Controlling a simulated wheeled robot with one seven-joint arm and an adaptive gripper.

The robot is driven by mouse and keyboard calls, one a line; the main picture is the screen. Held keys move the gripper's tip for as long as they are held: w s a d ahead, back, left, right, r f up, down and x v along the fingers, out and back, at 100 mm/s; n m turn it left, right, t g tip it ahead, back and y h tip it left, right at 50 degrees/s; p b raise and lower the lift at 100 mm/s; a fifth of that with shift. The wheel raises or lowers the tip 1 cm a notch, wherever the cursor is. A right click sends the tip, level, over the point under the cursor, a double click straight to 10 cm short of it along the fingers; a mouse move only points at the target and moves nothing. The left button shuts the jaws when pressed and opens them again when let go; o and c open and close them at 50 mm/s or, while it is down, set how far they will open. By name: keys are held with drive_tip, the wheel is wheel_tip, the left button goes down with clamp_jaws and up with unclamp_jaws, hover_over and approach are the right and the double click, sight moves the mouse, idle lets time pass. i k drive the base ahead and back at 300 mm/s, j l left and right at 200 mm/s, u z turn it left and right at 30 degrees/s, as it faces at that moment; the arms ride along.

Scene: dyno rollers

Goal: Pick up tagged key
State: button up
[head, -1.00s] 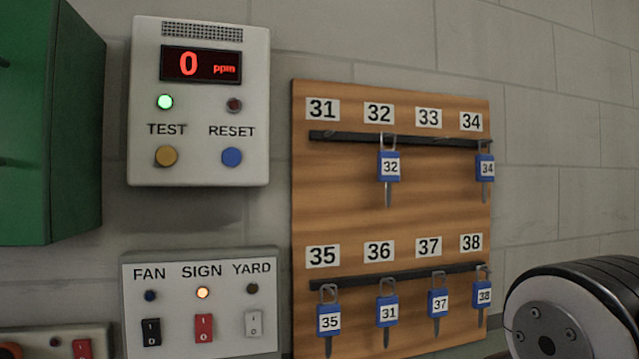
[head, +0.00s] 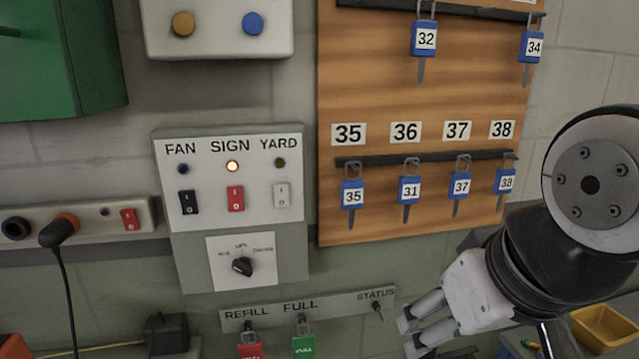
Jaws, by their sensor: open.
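Blue-tagged keys hang on a wooden key board (head: 425,95) on the wall. In the lower row, tag 35 (head: 353,194) hangs under label 35, tag 31 (head: 411,190) under label 36, tag 37 (head: 461,186) under label 37, and tag 38 (head: 506,182) under label 38. Above hang tag 32 (head: 425,40) and tag 34 (head: 532,46). My gripper (head: 407,335) is at the lower right, below the board, open and apart from the keys. Its fingers point left, with nothing seen between them.
A switch panel (head: 215,152) marked FAN, SIGN, YARD is left of the board, with a rotary knob (head: 242,266) beneath. A rail (head: 345,300) below has red REFILL (head: 251,346) and green FULL (head: 303,345) tags. A yellow bin (head: 603,327) is at lower right.

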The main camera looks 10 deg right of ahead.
sight(409, 189)
drive_tip(key=j+z, duration=0.15)
drive_tip(key=z, duration=0.25)
drive_tip(key=j+z, duration=0.15)
drive_tip(key=z, duration=0.25)
drive_tip(key=k+j+z, duration=0.1)
drive_tip(key=z, duration=0.3)
drive_tip(key=j+z, duration=0.1)
drive_tip(key=z, duration=0.3)
